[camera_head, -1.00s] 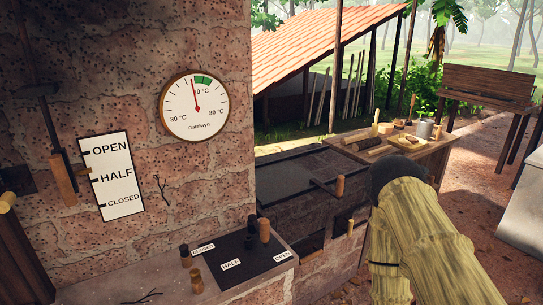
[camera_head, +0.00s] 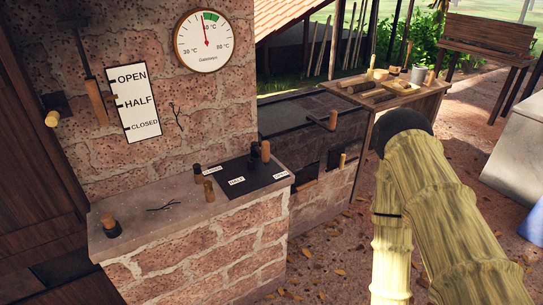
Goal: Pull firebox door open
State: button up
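No part is clearly identifiable as the firebox door. In the head view, a dark panel (camera_head: 341,153) with a small wooden knob (camera_head: 342,160) is set low in the brickwork, right of the ledge. It may be that door, but I cannot be sure. Dark recesses show to its left; how far the panel is open cannot be told. My bamboo-like arm (camera_head: 440,205) fills the right side, bent at a black joint. Its lower part runs off the bottom edge, so my gripper is out of view.
A brick ledge (camera_head: 180,228) carries a black plate (camera_head: 262,178) with wooden-topped levers. Above are a dial gauge (camera_head: 204,40) and an OPEN/HALF/CLOSED sign (camera_head: 133,104). A wooden worktable (camera_head: 425,105) stands behind my arm.

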aim_at(278, 117)
jog(key=z, duration=1.45)
jog(key=i, duration=1)
jog(key=u, duration=1.45)
jog(key=i, duration=0.2)
jog(key=u, duration=0.95)
